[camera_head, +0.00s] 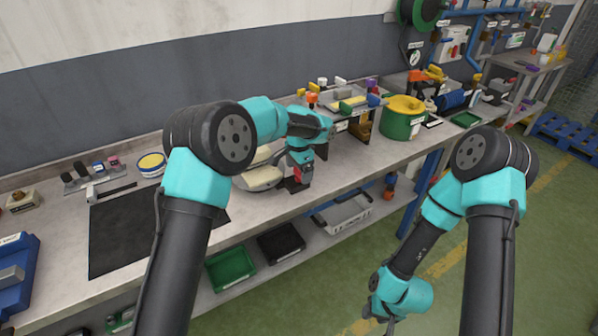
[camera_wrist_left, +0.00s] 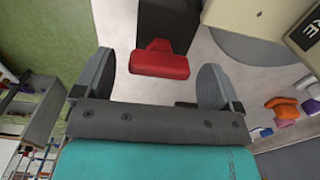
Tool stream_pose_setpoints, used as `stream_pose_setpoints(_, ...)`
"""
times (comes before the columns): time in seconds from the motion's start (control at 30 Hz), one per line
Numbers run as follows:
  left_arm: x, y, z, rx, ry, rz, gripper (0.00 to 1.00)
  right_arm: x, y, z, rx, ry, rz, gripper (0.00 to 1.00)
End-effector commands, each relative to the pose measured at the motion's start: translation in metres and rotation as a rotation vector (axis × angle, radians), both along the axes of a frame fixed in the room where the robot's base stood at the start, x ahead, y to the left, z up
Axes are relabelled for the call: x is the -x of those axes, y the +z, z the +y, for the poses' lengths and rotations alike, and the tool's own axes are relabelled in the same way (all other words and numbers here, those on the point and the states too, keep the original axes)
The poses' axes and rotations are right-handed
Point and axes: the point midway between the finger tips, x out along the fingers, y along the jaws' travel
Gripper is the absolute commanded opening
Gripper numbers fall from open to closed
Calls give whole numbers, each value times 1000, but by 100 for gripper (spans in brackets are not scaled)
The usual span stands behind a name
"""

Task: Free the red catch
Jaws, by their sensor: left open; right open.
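The red catch (camera_wrist_left: 160,60) shows in the left wrist view as a small red T-shaped piece in front of a dark block (camera_wrist_left: 168,22). My left gripper (camera_wrist_left: 157,72) is open, with one finger on either side of the catch and visible gaps between. In the head view my left gripper (camera_head: 299,180) points down at the bench beside a pale round turntable (camera_head: 262,178), partly hidden by my arm. My right gripper (camera_head: 390,325) hangs low over the floor, away from the bench; its fingers are tiny at the bottom edge.
A black mat (camera_head: 125,235) lies on the left of the bench. A green drum with a yellow top (camera_head: 402,118) and a rack of coloured parts (camera_head: 350,100) stand right of my left gripper. A green bin (camera_head: 231,268) and a black bin (camera_head: 281,243) are on the lower shelf.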

Motion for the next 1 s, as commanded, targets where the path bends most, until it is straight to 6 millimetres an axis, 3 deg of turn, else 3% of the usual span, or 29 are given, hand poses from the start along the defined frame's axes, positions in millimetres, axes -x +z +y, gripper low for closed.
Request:
stream_pose_setpoints(0.4, 0, -9, 0, 1, 0, -1, 89, 0, 0, 0, 0, 0, 0, 43)
stream_pose_setpoints(0.9, 0, -8, 0, 1, 0, -1, 42, 0, 0, 0, 0, 0, 0, 43)
stream_pose_setpoints(1.0, 0, -8, 0, 1, 1, -1, 40, 0, 0, 0, 0, 0, 0, 43)
